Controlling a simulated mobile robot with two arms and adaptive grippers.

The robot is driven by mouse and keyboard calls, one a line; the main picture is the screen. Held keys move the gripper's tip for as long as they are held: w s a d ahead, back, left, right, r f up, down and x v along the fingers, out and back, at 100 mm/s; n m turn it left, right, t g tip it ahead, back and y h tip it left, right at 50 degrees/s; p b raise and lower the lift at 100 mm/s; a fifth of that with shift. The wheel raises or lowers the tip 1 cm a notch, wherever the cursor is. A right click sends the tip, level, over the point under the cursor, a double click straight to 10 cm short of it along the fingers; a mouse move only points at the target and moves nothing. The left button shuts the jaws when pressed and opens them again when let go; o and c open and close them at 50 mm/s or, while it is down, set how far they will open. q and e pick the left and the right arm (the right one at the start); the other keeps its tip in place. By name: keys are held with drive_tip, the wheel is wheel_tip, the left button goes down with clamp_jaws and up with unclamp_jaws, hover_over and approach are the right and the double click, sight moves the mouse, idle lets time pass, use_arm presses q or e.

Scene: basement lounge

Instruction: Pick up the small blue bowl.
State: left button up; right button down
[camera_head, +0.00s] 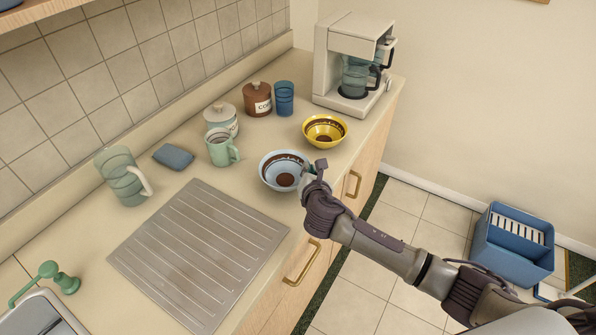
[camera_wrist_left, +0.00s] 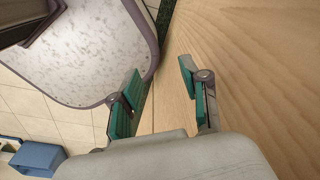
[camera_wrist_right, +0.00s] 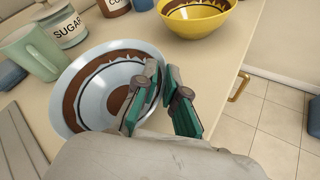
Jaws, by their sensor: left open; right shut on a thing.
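The small blue bowl (camera_head: 270,178) is pale blue with a brown band and a brown centre. It sits on the counter near its front edge, and it fills the middle left of the right wrist view (camera_wrist_right: 90,62). My right gripper (camera_head: 311,172) is at the bowl's right rim, shut on that rim; it also shows in the right wrist view (camera_wrist_right: 152,92). The bowl looks about level; whether its base touches the counter is hard to tell. My left gripper (camera_wrist_left: 160,88) is open and empty, in front of a wooden surface in the left wrist view.
A yellow bowl (camera_head: 325,130) stands behind the blue one. A green mug (camera_head: 221,148), sugar jar (camera_head: 220,117), brown jar (camera_head: 257,98), blue cup (camera_head: 284,98) and coffee maker (camera_head: 352,70) are further back. A ridged metal drainboard (camera_head: 198,255) lies in front. A blue bucket (camera_head: 512,245) is on the floor.

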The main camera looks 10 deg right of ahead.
drive_tip(key=shift+r, duration=0.45)
wheel_tip(320, 180, up, 3)
drive_tip(key=shift+w+f, duration=0.1)
drive_tip(key=s+d+r+b, duration=0.1)
drive_tip(key=s+d+r, duration=0.6)
drive_tip(key=s+d, duration=0.1)
drive_tip(key=shift+s+b, duration=0.35)
drive_tip(key=shift+s, duration=0.1)
